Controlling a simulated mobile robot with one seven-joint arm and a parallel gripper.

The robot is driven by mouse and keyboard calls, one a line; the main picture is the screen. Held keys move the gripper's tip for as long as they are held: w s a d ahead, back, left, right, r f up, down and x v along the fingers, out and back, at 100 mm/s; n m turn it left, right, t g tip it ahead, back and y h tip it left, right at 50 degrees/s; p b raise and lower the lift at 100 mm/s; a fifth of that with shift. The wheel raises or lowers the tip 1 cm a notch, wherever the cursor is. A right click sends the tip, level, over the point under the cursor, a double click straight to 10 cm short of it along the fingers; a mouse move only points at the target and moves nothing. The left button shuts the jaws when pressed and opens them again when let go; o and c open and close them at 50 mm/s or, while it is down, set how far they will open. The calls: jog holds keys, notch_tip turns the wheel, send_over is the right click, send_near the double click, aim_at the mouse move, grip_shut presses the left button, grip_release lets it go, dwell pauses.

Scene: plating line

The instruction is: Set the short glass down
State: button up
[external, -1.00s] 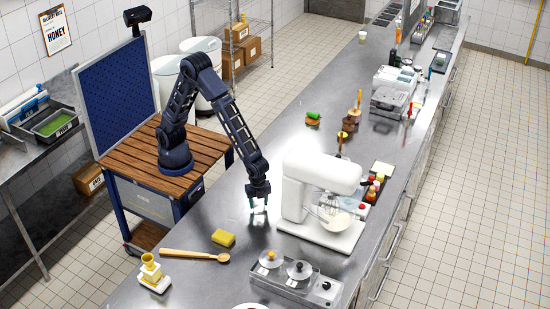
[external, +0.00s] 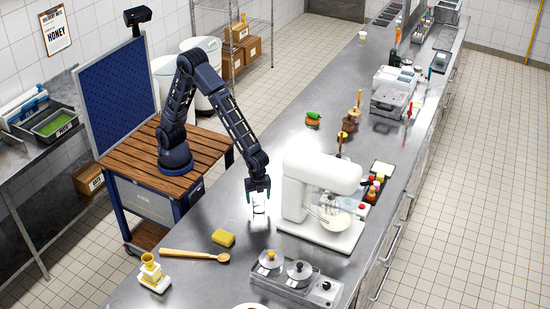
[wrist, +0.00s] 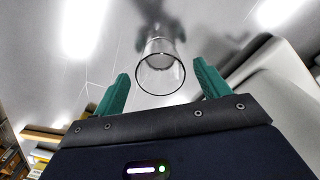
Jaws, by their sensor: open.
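The short glass (external: 259,206) is clear and stands upright on the steel counter, just left of the white mixer. In the wrist view the glass (wrist: 160,72) shows its round rim, centred ahead of my fingers. My gripper (external: 257,190) is above the glass with its fingers spread. In the wrist view my gripper's two green fingers (wrist: 162,90) stand wide apart, with a gap between each finger and the glass.
The white stand mixer (external: 318,195) is close on the right of the glass. A yellow sponge (external: 223,238) and a wooden spoon (external: 195,256) lie nearer the camera. A double pot warmer (external: 296,280) stands in front. The counter (external: 230,210) left of the glass is bare.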

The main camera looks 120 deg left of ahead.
jog(key=s+a+r+n+t, duration=0.1)
jog(key=s+a+r, duration=0.15)
jog(key=r, duration=0.55)
jog(key=s+a+r+n, duration=0.15)
jog(key=s+r, duration=0.25)
jog(key=r, duration=0.4)
jog(key=s+a+r+n+t, duration=0.1)
jog(key=s+a+r+n, duration=0.1)
jog(key=s, duration=0.7)
jog(key=s+a+r+n+t, duration=0.1)
jog(key=s+a+r+n, duration=0.1)
jog(key=s, duration=0.8)
jog(key=s+a+r+n+t, duration=0.1)
jog(key=s+a+r, duration=0.3)
jog(key=s, duration=0.6)
jog(key=shift+a+n+t, duration=0.3)
jog(key=shift+a+n, duration=0.45)
jog(key=shift+a, duration=0.1)
